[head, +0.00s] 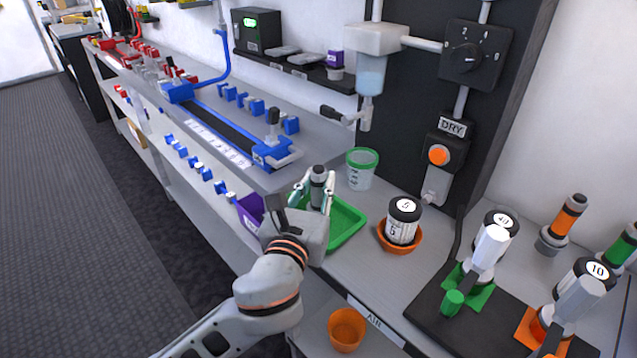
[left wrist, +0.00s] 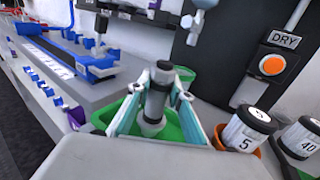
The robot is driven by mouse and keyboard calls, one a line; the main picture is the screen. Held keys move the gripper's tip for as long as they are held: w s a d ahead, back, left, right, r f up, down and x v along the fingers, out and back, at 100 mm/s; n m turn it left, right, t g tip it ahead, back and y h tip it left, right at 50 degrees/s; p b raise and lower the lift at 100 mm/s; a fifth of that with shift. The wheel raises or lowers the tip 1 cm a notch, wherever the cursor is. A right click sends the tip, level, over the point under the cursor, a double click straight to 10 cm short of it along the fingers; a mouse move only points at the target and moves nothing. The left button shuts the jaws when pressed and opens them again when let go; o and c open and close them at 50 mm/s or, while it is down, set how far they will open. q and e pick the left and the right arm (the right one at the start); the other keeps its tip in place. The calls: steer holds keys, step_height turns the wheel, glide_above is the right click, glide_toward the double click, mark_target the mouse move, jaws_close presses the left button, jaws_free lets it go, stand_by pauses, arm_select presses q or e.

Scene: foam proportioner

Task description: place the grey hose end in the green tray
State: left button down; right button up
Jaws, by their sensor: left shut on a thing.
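The grey hose end (left wrist: 154,106) is a dark grey cylinder with lighter grey bands. It stands upright between the fingers of my left gripper (head: 317,190), which is shut on it. In the head view the hose end's top (head: 318,172) shows above the fingers. The green tray (head: 346,222) lies on the grey bench, directly behind and below the gripper. The gripper covers the tray's left part in the head view. In the left wrist view the hose end's base appears over the tray floor (left wrist: 178,135); I cannot tell whether it touches. My right gripper is not in view.
A green-rimmed cup (head: 362,170) stands behind the tray. A canister marked 5 (head: 403,222) sits in an orange dish right of it. A purple bin (head: 250,212) is at the left. The blue clamp rail (head: 235,140) runs back left. An orange cup (head: 346,329) is on the lower shelf.

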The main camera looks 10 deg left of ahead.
arm_select(q)
steer(key=c, duration=1.8)
jaws_free()
steer(key=shift+f, duration=0.1)
steer(key=s+p, duration=0.1)
steer(key=s, duration=1.1)
steer(key=shift+a, duration=0.2)
